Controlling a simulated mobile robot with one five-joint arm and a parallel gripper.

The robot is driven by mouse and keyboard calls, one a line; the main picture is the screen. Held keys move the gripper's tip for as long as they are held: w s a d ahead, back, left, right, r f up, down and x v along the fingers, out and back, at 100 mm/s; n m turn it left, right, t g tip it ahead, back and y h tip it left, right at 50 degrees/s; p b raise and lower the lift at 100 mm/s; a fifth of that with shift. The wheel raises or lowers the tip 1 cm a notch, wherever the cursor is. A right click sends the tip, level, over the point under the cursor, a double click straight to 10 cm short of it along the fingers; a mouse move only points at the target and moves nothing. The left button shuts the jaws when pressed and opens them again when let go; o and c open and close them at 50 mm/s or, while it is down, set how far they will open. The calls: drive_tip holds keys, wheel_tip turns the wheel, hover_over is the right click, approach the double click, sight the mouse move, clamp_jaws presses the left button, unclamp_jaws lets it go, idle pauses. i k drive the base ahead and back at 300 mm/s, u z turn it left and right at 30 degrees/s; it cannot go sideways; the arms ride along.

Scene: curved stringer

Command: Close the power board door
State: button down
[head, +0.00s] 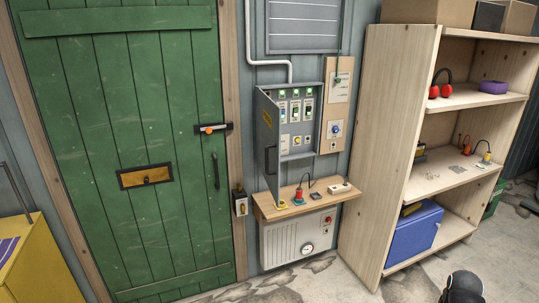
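The power board (315,88) is a grey metal box on the wall right of the green door, with rows of breakers, green lights and buttons showing inside. Its grey door (267,138) stands open, swung out from the box's left side towards me. A small yellow label and a dark handle (272,160) show on the door. The door's lower end is just above the left part of a wooden shelf. I cannot make out my gripper in the head view.
The wooden shelf (310,205) below the board holds a red-based item (299,196) and a white socket strip (340,187). A tall wooden rack (385,130) stands to the right. A dark rounded object (463,288) is at the bottom right. A yellow box (45,265) is at lower left.

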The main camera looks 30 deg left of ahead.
sight(270, 112)
drive_tip(key=u, duration=1.3)
drive_tip(key=i, duration=1)
drive_tip(key=u, duration=2.1)
drive_tip(key=k, duration=0.7)
drive_tip(key=z, duration=0.6)
drive_tip(key=i, duration=0.55)
drive_tip(key=u, duration=0.1)
